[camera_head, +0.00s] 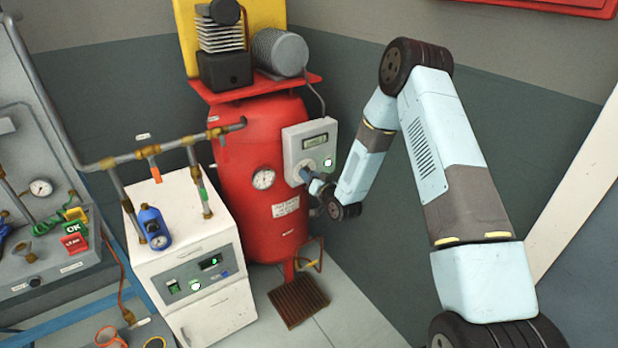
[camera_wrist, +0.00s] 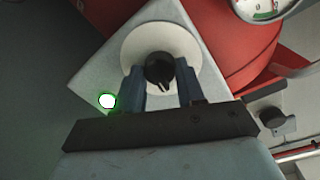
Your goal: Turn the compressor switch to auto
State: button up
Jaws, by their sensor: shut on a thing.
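The red compressor (camera_head: 245,140) stands against the wall in the head view, with a pale control box (camera_head: 296,145) on its right side. The box has a small display and a green-ringed lit lamp (camera_head: 327,162), which also shows in the wrist view (camera_wrist: 107,101). The black switch knob (camera_wrist: 158,68) sits on a round white plate (camera_wrist: 190,45) in the wrist view. My gripper (camera_wrist: 161,78) is shut on the knob, a blue finger on each side. In the head view my gripper (camera_head: 312,182) hides the knob. I cannot read any switch position labels.
A white cabinet (camera_head: 205,250) with a blue device (camera_head: 153,228) on top stands left of the compressor. Pipes (camera_head: 130,157) run above it. A brown grated pedal (camera_head: 298,300) lies on the floor before the tank. A bench panel (camera_head: 50,285) with gauges and tags is far left.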

jog(key=shift+m, duration=1.8)
jog(key=o, duration=1)
jog(key=shift+o, duration=0.2)
jog(key=v, duration=1.3)
jog(key=shift+s+d, duration=0.25)
jog(key=shift+d, duration=0.1)
